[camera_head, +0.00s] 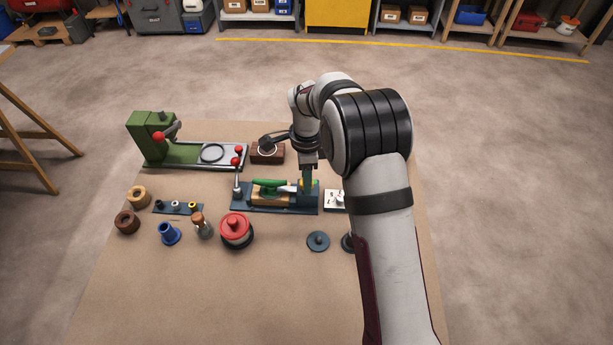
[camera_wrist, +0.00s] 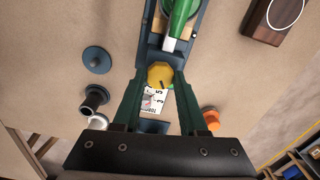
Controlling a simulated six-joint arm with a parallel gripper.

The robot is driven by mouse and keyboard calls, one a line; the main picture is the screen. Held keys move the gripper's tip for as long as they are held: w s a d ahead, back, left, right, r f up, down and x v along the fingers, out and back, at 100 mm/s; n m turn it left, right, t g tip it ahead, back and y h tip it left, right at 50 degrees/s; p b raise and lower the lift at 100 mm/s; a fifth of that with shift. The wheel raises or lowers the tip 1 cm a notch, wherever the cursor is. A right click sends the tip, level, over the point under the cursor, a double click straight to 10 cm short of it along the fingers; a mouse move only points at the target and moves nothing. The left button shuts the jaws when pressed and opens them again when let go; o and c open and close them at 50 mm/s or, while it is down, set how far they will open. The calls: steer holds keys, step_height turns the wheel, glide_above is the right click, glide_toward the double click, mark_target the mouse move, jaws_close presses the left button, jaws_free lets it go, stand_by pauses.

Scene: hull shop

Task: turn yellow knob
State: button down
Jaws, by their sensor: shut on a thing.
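The yellow knob (camera_wrist: 160,74) sits at the end of a dark blue fixture (camera_wrist: 149,52), close to a white plate with dark markings (camera_wrist: 152,101). My gripper (camera_wrist: 160,82) reaches down from above with one finger on each side of the knob, and it is shut on the knob. In the head view my gripper (camera_head: 307,184) is at the right end of the fixture, and only a sliver of the knob shows beside the fingers.
A green-handled tool (camera_head: 268,184) lies in the fixture beside the knob. A wooden block (camera_head: 268,153) stands behind, and a green machine (camera_head: 152,137) at the back left. A red-topped pot (camera_head: 236,229) and dark blue disc (camera_head: 318,240) stand in front. The front of the table is clear.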

steer(key=shift+m, duration=0.3)
steer(key=shift+c, duration=2.2)
jaws_free()
step_height(320, 180, up, 16)
